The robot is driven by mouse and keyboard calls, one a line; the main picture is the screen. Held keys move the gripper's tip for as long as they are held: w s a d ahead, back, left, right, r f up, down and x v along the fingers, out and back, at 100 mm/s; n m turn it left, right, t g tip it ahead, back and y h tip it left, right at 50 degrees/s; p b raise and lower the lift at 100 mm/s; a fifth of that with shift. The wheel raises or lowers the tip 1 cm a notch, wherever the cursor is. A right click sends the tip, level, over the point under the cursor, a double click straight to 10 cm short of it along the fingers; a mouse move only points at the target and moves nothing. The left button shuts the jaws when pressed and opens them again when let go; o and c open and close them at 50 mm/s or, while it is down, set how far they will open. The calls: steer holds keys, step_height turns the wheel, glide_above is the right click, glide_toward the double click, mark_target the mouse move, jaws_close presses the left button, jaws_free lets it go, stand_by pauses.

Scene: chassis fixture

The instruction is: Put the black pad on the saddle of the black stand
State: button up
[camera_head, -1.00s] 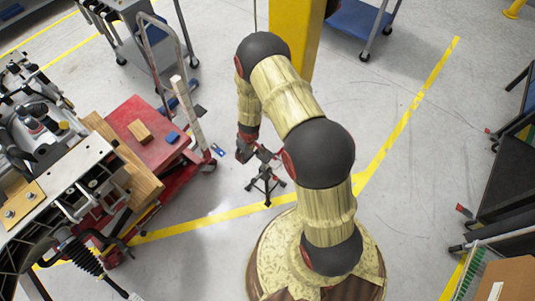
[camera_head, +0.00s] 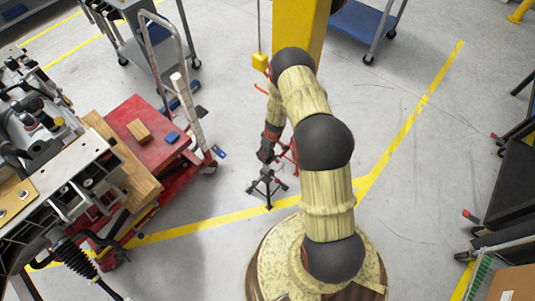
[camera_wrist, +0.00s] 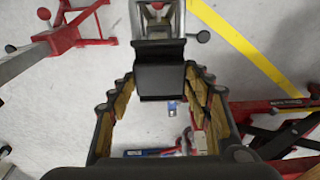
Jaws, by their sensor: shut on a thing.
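The black stand (camera_head: 267,185) stands on the floor on spread legs, right of the red cart. My gripper (camera_head: 266,153) is just above its upper part in the head view, and my arm partly hides the stand's top. In the wrist view my gripper (camera_wrist: 159,80) is shut on the black pad (camera_wrist: 160,78), which sits between the fingertips. A grey metal stand head (camera_wrist: 157,20) with a red part shows just beyond the pad. I cannot tell whether the pad touches it. The pad cannot be made out in the head view.
A red cart (camera_head: 165,155) with a wooden block (camera_head: 139,130) and a blue block (camera_head: 173,138) is at the left. A red stand (camera_head: 292,152) is partly behind my arm; red legs show in the wrist view (camera_wrist: 65,38). A yellow column (camera_head: 298,28) rises behind.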

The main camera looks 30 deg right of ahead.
steer(key=shift+f, duration=0.55)
steer(key=shift+f, duration=0.1)
steer(key=o, duration=1.2)
